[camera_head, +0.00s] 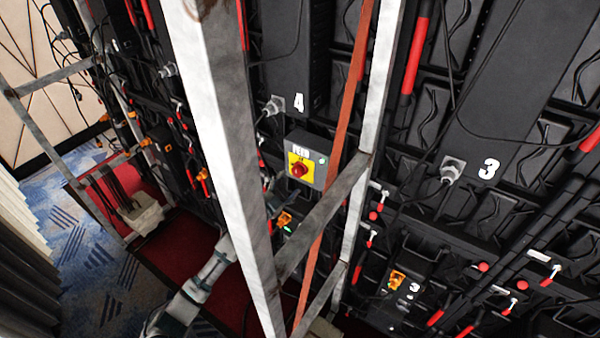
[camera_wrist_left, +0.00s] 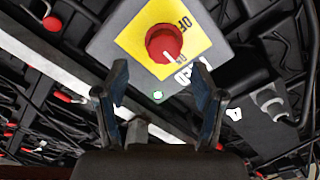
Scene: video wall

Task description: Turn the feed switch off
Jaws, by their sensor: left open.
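The feed switch is a red rotary knob (camera_head: 298,170) on a yellow plate, on a small grey box (camera_head: 320,176) fixed to the back of the video wall. In the left wrist view the knob (camera_wrist_left: 164,43) shows large and near, with a white mark on its lower right part. Lettering beginning "OF" is on the plate. A small pale green lamp (camera_wrist_left: 157,96) is on the box. My left gripper (camera_wrist_left: 160,79) is open and empty, its fingers apart below the knob in that view. In the head view a white post hides much of it. My right gripper is not in view.
A white upright post (camera_head: 228,150) and a grey cross brace (camera_head: 322,215) stand before the wall, close to my left arm. Loose black cables, red bars and grey connectors (camera_head: 452,170) cover the panels. Blue patterned carpet (camera_head: 85,240) is at the left.

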